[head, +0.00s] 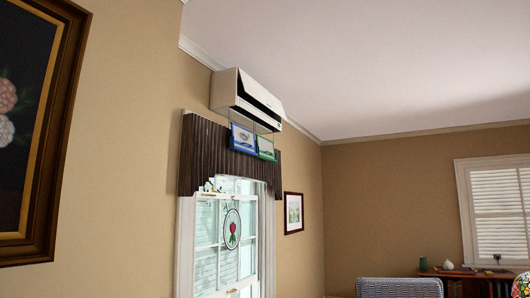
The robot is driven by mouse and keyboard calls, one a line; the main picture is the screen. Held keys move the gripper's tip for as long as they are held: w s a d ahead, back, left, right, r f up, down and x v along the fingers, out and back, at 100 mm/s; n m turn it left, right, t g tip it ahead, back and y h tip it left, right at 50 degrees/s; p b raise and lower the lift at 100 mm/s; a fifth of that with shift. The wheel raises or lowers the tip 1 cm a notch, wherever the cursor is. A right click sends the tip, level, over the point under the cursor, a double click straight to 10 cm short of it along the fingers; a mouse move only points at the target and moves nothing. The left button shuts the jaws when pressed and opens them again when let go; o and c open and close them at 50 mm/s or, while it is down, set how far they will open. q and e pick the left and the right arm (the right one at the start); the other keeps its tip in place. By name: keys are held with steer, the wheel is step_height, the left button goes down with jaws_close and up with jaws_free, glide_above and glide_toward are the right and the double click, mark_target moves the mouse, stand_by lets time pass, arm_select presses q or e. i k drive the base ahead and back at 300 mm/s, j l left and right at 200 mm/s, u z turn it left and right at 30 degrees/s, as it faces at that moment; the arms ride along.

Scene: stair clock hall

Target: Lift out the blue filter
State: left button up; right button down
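A white wall air conditioner (232,92) is mounted high on the left wall, near the ceiling. Its front flap looks raised, with a dark slot below it. Below the unit are a blue-framed panel (243,138) and, to its right, a green-framed panel (266,149). Thin lines run from the unit down towards them. The blue one appears to be the blue filter, but I cannot tell exactly how it is held. Both panels are in front of a dark pleated valance. Neither of my grippers is in view.
The dark valance (200,165) tops a white-framed window (205,245) with a round hanging ornament (232,229). A large framed picture (68,120) is close at left. A patterned chair back (400,287) and a wooden shelf (465,273) stand low at right.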

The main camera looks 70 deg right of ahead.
mark_target(244, 138)
steer(key=z, duration=1.7)
